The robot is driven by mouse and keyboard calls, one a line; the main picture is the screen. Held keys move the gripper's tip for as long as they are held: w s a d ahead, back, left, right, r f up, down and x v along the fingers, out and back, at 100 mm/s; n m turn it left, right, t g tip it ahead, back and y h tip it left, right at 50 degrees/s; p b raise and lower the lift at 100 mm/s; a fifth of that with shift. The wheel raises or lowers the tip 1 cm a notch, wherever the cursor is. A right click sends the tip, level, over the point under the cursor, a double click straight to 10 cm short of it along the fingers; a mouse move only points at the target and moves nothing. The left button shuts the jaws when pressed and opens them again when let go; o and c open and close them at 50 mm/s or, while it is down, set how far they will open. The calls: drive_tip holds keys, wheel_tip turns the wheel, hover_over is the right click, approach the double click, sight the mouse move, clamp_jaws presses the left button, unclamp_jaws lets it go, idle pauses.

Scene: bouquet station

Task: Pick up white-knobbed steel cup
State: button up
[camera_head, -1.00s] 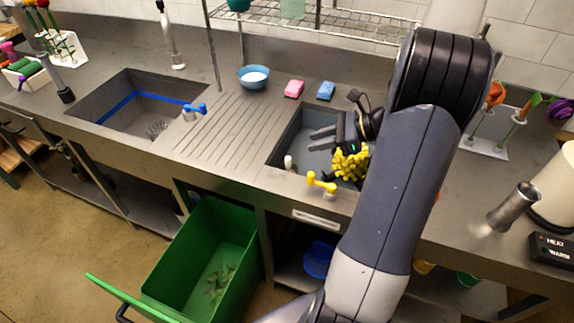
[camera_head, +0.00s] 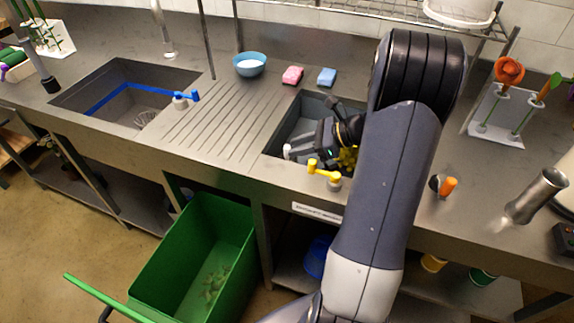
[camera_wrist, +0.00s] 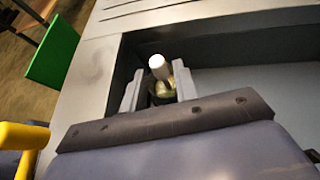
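The steel cup with its white knob (camera_wrist: 158,63) stands at the corner of the right-hand sink, close to the sink wall in the wrist view. Its body below the knob is mostly hidden. My gripper (camera_wrist: 155,88) is open, with one finger on each side of the cup. The right finger is very near the cup or touching it; a dark gap shows at the left finger. In the head view my gripper (camera_head: 291,150) reaches low over the left side of the right-hand sink, and the cup is hard to make out there.
A yellow tap handle (camera_head: 323,170) is just in front of the sink (camera_head: 283,135). Something yellow (camera_head: 347,158) in the sink is partly hidden behind my arm. A green bin (camera_head: 195,255) stands open below.

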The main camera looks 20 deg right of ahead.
drive_tip(key=x, duration=0.5)
drive_tip(key=shift+w+a+f, duration=0.15)
drive_tip(key=shift+a+f, duration=0.05)
drive_tip(key=shift+a, duration=0.15)
drive_tip(key=shift+c, duration=0.2)
clamp_jaws()
